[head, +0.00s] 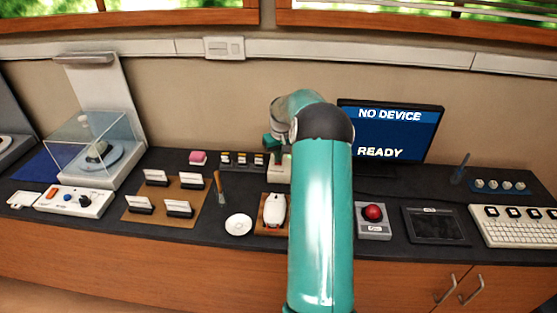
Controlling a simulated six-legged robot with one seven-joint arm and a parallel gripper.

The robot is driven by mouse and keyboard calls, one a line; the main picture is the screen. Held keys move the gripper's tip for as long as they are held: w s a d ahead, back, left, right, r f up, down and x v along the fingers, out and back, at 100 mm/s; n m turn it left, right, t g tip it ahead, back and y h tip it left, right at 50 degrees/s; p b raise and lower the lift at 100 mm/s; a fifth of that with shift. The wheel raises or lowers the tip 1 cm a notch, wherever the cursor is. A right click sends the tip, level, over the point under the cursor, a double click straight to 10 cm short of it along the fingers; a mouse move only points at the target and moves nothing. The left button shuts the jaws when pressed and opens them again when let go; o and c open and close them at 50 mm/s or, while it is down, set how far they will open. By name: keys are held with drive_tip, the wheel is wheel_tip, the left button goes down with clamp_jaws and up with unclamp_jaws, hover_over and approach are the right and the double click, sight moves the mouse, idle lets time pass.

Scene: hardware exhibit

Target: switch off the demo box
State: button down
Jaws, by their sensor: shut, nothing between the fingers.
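No label in the head view clearly reads as the demo box. A small cream box (279,171) stands at the back middle of the counter, partly hidden by my arm. My gripper (274,152) is small in view just above or in front of this box; it is shut and empty, and I cannot tell if it touches. A white control box (75,201) with an orange switch, a dark knob and a blue button lies at the left. A grey box (374,222) with a red dome button (373,212) stands right of my arm. Any switch on the cream box is not readable.
A monitor (391,130) reads "NO DEVICE" and "READY". A glass case (95,148), a brown board (165,199) with switch-like blocks, a white mouse (273,210), a dark tablet (434,226) and a keyboard (515,227) crowd the dark counter. Its middle is hidden by my arm.

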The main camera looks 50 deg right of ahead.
drive_tip(key=shift+f, duration=0.15)
drive_tip(key=shift+r, duration=3.55)
